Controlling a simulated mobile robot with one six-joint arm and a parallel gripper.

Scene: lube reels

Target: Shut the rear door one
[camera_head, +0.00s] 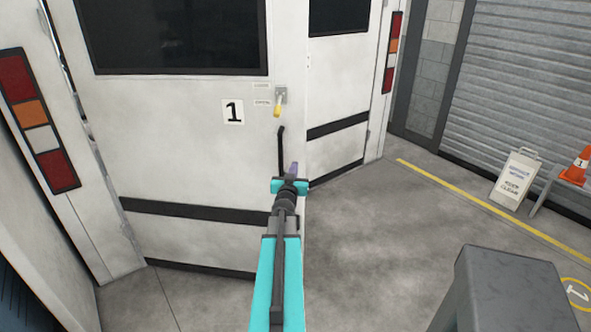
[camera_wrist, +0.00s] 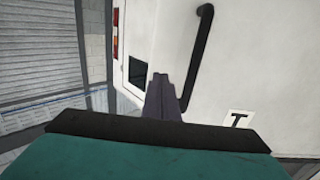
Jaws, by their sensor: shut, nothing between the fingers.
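Rear door one (camera_head: 175,145) is a white van door with a dark window, a black stripe and a "1" label (camera_head: 233,112). It stands out of line with the other rear door (camera_head: 340,85), its right edge swung outward, so it looks ajar. A black bar handle (camera_head: 281,150) runs down near that edge, below a small yellow-handled latch (camera_head: 279,102). My gripper (camera_head: 293,169) is shut and empty, by the handle's lower end. In the wrist view the shut fingers (camera_wrist: 160,95) are beside the handle (camera_wrist: 196,60); I cannot tell whether they touch it or the door.
A grey box-shaped post (camera_head: 510,285) stands at the lower right. A white floor sign (camera_head: 516,178) and an orange cone (camera_head: 577,167) stand by a roller shutter (camera_head: 525,75) at right.

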